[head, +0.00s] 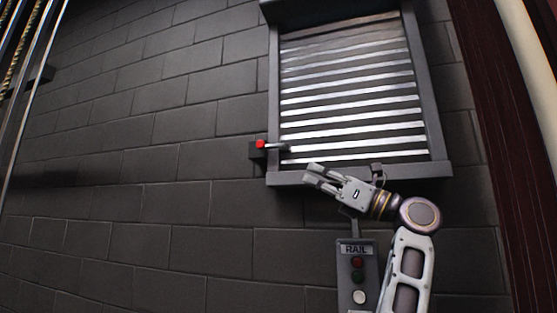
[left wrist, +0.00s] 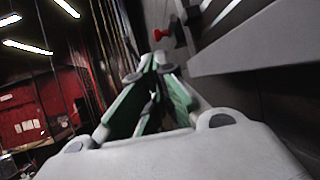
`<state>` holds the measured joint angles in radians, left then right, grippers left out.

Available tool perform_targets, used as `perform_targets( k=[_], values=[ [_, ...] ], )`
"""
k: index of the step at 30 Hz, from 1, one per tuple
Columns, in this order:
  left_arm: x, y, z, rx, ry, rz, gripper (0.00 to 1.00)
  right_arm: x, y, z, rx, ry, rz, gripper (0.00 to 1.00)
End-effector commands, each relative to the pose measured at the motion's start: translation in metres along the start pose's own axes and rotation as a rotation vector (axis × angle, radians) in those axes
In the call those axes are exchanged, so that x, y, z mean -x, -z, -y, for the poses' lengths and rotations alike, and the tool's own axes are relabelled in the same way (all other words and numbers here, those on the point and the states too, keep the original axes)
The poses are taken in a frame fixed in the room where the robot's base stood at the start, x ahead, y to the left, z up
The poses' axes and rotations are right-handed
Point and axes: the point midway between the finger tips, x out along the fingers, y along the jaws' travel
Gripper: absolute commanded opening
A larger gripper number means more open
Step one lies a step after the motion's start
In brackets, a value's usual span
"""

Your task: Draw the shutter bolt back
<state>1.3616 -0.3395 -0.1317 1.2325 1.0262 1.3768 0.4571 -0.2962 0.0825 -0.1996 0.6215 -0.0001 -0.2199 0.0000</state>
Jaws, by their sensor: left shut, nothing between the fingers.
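The shutter (head: 350,100) is a slatted metal panel in a grey frame on the brick wall. Its bolt (head: 276,147) is a short metal bar with a red knob (head: 261,144) at the lower left of the frame, by a dark bracket. My left gripper (head: 312,174) is shut and empty, below and to the right of the knob, apart from it. In the left wrist view the closed fingertips (left wrist: 150,66) show below the red knob (left wrist: 158,35). My right gripper is not in view.
A control box (head: 355,248) marked RAIL, with red, green and white buttons, hangs below the shutter. The frame's lower ledge (head: 290,179) juts out close to my gripper. The brick wall left of the bolt is clear.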

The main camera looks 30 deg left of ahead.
Motion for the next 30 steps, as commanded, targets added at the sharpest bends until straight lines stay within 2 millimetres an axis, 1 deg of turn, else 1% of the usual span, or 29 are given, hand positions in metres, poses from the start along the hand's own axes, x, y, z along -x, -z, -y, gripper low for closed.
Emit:
perform_targets(
  k=[3,7,15,20,26,30],
  values=[
    [-0.001,-0.003,-0.004,0.014,-0.005,-0.023,0.00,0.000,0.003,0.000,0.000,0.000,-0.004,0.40],
    [-0.001,-0.003,-0.005,0.019,-0.006,-0.032,0.00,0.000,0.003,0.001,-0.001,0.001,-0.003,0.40],
    [-0.001,-0.003,-0.005,0.018,-0.006,-0.032,0.00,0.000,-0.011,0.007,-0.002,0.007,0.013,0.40],
    [-0.003,-0.003,-0.005,0.018,-0.006,-0.032,0.00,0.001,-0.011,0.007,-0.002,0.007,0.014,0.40],
    [-0.016,-0.003,-0.005,0.018,-0.006,-0.033,0.00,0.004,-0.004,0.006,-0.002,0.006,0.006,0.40],
    [-0.032,-0.003,-0.006,0.019,-0.008,-0.031,0.00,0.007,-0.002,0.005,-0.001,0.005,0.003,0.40]
  ],
)
